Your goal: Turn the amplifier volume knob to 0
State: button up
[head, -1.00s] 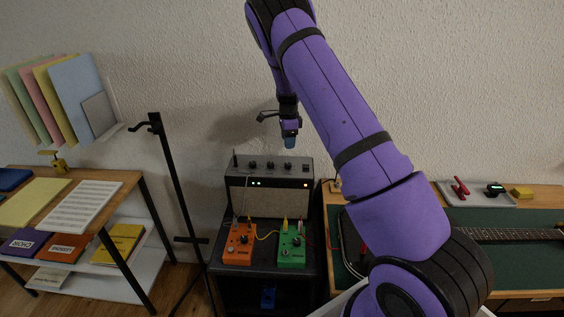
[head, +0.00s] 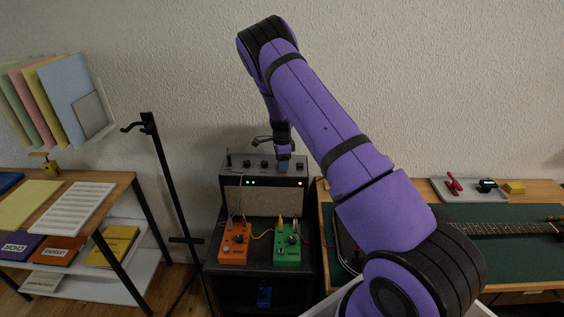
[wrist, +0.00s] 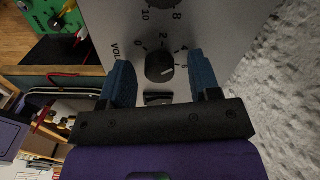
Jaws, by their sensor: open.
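The amplifier (head: 262,201) is a dark box with a grey control panel, standing on a black stand. In the wrist view its volume knob (wrist: 159,67) is a round black knob on the grey panel (wrist: 120,20), with "VOL" lettering and numbers around it. A white pointer mark on the knob points to the right, toward a higher number that is hard to read. My gripper (wrist: 161,78) is open, with one blue finger on each side of this knob; contact cannot be told. In the head view my gripper (head: 284,165) is at the panel's right part and hides some knobs.
An orange pedal (head: 235,243) and a green pedal (head: 287,245) with cables sit in front of the amplifier. A black upright stand (head: 165,175) is to the left. A guitar (head: 500,229) lies on the green-topped bench at right.

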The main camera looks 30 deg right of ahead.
jog(key=c, duration=0.9)
jog(key=shift+n, duration=0.4)
jog(key=n, duration=0.3)
jog(key=shift+n, duration=0.3)
jog(key=n, duration=0.5)
jog(key=shift+n, duration=0.3)
jog(key=n, duration=0.5)
jog(key=shift+n, duration=2.5)
